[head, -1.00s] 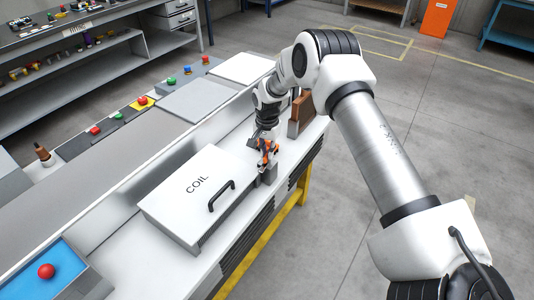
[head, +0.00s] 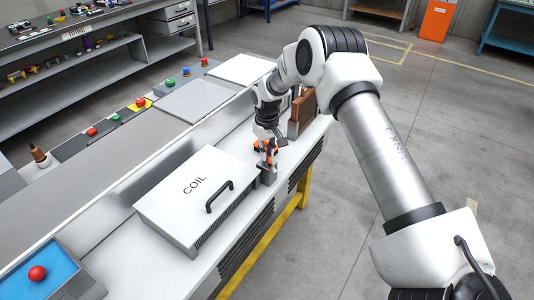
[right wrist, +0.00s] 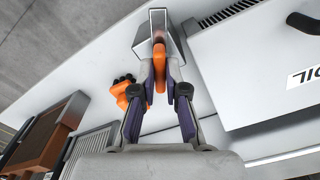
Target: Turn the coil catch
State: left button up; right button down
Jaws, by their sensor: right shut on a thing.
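The coil catch shows as an orange lever (right wrist: 159,72) on a grey metal block (right wrist: 152,22) in the right wrist view. The grey block also shows in the head view (head: 268,177), beside the right end of a white box marked COIL (head: 180,208) with a black handle. My right gripper (right wrist: 160,76) points at the block and is shut on the orange lever, one finger on each side. In the head view, my right gripper (head: 266,157) is just above the block and partly hides the lever. My left gripper is not in view.
A brown block (head: 302,112) stands on the bench behind my right gripper. A blue panel with a red button (head: 37,273) is at the lower left. A row of coloured buttons and grey plates (head: 195,102) lines the bench's far side. The floor at right is clear.

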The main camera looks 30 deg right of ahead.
jog(key=shift+s+f+n, duration=0.1)
jog(key=shift+f+n, duration=0.05)
jog(key=shift+n, duration=0.6)
jog(key=shift+s+f+n, duration=0.1)
jog(key=shift+f+n, duration=0.05)
jog(key=shift+n, duration=0.6)
jog(key=c, duration=1.2)
grip_release()
jog(key=shift+w, duration=0.25)
notch_tip(320, 180, up, 12)
